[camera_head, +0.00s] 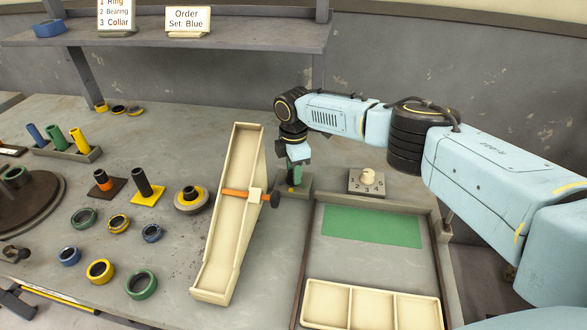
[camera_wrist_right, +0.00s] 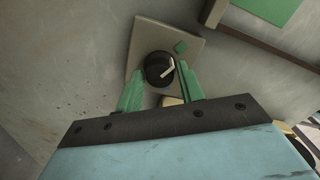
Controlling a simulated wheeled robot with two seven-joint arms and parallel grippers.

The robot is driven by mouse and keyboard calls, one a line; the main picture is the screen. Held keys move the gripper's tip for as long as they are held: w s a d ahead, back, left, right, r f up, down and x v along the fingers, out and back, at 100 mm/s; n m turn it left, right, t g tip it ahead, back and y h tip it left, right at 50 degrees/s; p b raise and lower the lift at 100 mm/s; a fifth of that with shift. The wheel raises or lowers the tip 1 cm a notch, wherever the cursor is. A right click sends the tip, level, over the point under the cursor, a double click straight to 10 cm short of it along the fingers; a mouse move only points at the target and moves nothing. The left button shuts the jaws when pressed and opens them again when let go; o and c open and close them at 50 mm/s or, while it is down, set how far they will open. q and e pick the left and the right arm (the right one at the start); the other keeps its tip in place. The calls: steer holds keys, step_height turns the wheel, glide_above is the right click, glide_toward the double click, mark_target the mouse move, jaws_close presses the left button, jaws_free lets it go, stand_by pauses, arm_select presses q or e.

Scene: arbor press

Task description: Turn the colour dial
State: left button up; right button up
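The colour dial is a round black knob (camera_wrist_right: 158,68) with a white pointer line, on a square grey-beige plate (camera_wrist_right: 150,37). A green mark (camera_wrist_right: 181,46) sits on the plate at the knob's upper right. The pointer slants up and to the right. In the right wrist view my right gripper (camera_wrist_right: 158,80) has its two green fingers apart, one on each side of the knob; whether they touch it I cannot tell. In the head view my right gripper (camera_head: 294,180) points down over the dial plate (camera_head: 305,187) and hides the knob. My left gripper is not in view.
A cream tilted chute (camera_head: 231,220) with an orange bar stands close left of the dial. A numbered dial (camera_head: 367,177) is to the right, behind a tray with a green mat (camera_head: 371,226). Several rings lie at left. A sign (camera_head: 187,20) reads "Order Set: Blue".

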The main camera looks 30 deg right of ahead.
steer(key=c, duration=0.6)
